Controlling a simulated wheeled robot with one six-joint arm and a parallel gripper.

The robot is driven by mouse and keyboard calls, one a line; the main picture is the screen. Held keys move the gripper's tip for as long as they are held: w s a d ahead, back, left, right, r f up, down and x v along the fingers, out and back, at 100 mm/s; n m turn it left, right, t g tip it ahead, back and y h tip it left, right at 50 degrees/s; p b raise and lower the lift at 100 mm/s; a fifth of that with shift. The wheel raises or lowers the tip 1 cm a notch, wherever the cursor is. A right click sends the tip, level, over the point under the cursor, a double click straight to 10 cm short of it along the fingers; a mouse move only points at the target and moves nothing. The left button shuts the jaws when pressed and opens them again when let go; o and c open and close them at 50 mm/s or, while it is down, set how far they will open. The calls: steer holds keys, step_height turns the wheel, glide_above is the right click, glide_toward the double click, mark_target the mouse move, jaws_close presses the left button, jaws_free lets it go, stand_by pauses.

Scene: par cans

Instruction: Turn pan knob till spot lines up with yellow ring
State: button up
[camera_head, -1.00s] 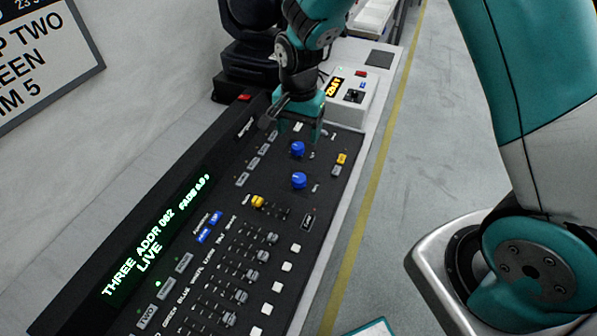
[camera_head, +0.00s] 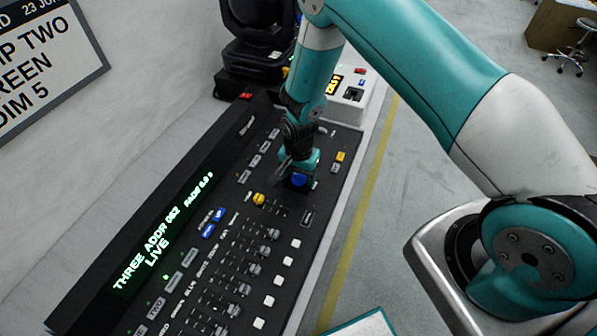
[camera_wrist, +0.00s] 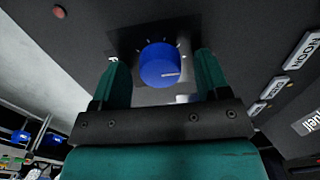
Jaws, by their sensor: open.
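A blue knob (camera_wrist: 160,65) with a pale pointer line sits between the two fingers of my open gripper (camera_wrist: 159,60) in the wrist view. Its line points to the right, and pale tick marks surround it on the dark panel. Gaps show between the knob and both fingers. In the head view my gripper (camera_head: 297,175) is down over the console, with part of a blue knob (camera_head: 299,180) showing at it. The other blue knob is hidden behind my arm. I cannot read which knob is pan. No light spot or yellow ring shows.
The lighting console (camera_head: 325,215) has several faders, buttons and a yellow knob (camera_head: 259,199) close by my gripper. Its display (camera_head: 160,240) reads "LIVE". A black moving-head fixture (camera_head: 258,45) and a white box (camera_head: 347,105) stand behind. Open floor lies right.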

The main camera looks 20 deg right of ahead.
steer(key=c, duration=0.9)
steer(key=shift+n+b, duration=0.4)
steer(key=n+b, duration=0.1)
steer(key=n, duration=0.1)
steer(key=shift+f+n+b, duration=0.1)
steer(key=shift+n+b, duration=1.35)
steer(key=shift+n, duration=1.25)
steer(key=o, duration=0.9)
